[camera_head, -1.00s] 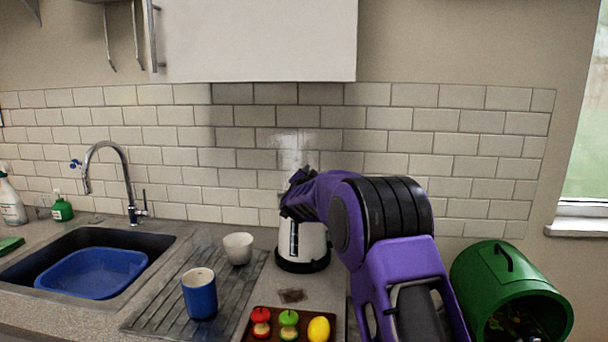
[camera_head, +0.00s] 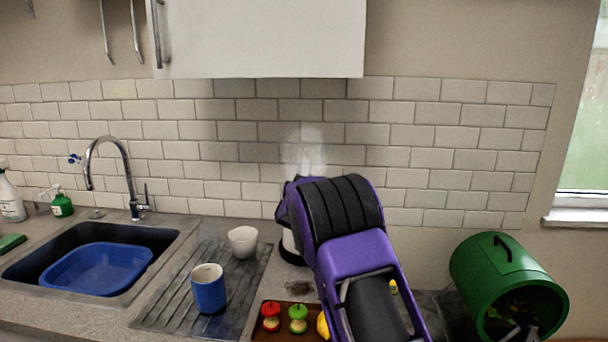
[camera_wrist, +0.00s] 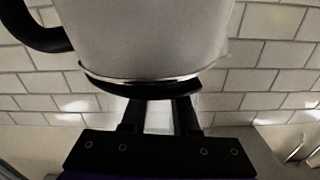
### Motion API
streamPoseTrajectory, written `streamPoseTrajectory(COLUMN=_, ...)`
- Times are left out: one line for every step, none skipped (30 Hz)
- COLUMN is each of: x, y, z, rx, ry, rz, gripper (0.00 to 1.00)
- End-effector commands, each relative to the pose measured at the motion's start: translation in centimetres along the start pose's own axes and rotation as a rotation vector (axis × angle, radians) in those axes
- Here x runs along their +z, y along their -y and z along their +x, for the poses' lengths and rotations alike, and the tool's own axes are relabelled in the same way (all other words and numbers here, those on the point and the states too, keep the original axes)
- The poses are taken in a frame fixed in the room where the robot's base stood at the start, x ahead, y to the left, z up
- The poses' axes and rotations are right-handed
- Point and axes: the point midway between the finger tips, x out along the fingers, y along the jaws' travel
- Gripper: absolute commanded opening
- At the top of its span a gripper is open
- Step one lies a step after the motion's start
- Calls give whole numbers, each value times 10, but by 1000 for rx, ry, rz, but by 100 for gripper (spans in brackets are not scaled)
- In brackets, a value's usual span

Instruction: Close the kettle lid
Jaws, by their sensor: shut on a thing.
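The kettle (camera_head: 289,243) stands on the counter against the tiled wall, mostly hidden behind my purple arm. In the wrist view its pale grey body (camera_wrist: 145,38) fills the upper middle, with part of the black handle at the upper left. The black lid edge (camera_wrist: 145,90) lies along the end of the body nearest my gripper (camera_wrist: 158,103). The two dark fingers stand apart and reach that black edge, shut on it. The fingertips and the lid's exact angle are partly hidden. In the head view my gripper is hidden behind the arm.
A white cup (camera_head: 242,242) and a blue mug (camera_head: 209,290) stand on the drainboard left of the kettle. A brown tray (camera_head: 285,328) with fruit is in front. A green bin (camera_head: 482,275) lies right of my arm. A blue basin (camera_head: 97,268) sits in the sink.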

Motion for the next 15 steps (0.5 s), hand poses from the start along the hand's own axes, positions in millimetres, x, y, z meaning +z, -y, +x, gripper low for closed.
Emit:
streamPoseTrajectory(x=2, y=0, z=0, rx=-1, ry=0, rz=-23, gripper=0)
streamPoseTrajectory(x=3, y=0, z=0, rx=0, ry=0, rz=-36, gripper=0)
streamPoseTrajectory(x=4, y=-1, z=0, rx=0, ry=0, rz=-53, gripper=0)
streamPoseTrajectory(x=5, y=-1, z=0, rx=0, ry=0, rz=-63, gripper=0)
streamPoseTrajectory(x=5, y=-1, z=0, rx=0, ry=0, rz=-71, gripper=0)
streamPoseTrajectory(x=6, y=-1, z=0, rx=0, ry=0, rz=-82, gripper=0)
streamPoseTrajectory(x=7, y=-2, z=0, rx=0, ry=0, rz=-90, gripper=0)
streamPoseTrajectory(x=7, y=-2, z=0, rx=0, ry=-1, rz=-96, gripper=0)
streamPoseTrajectory(x=7, y=-2, z=0, rx=0, ry=-1, rz=-103, gripper=0)
streamPoseTrajectory(x=8, y=-2, z=0, rx=0, ry=-1, rz=-107, gripper=0)
streamPoseTrajectory(x=8, y=-3, z=0, rx=0, ry=-1, rz=-111, gripper=0)
streamPoseTrajectory(x=8, y=-3, z=0, rx=0, ry=-1, rz=-114, gripper=0)
streamPoseTrajectory(x=8, y=-3, z=0, rx=0, ry=-1, rz=-116, gripper=0)
streamPoseTrajectory(x=8, y=-3, z=0, rx=0, ry=-1, rz=-118, gripper=0)
streamPoseTrajectory(x=8, y=-3, z=0, rx=0, ry=-1, rz=-119, gripper=0)
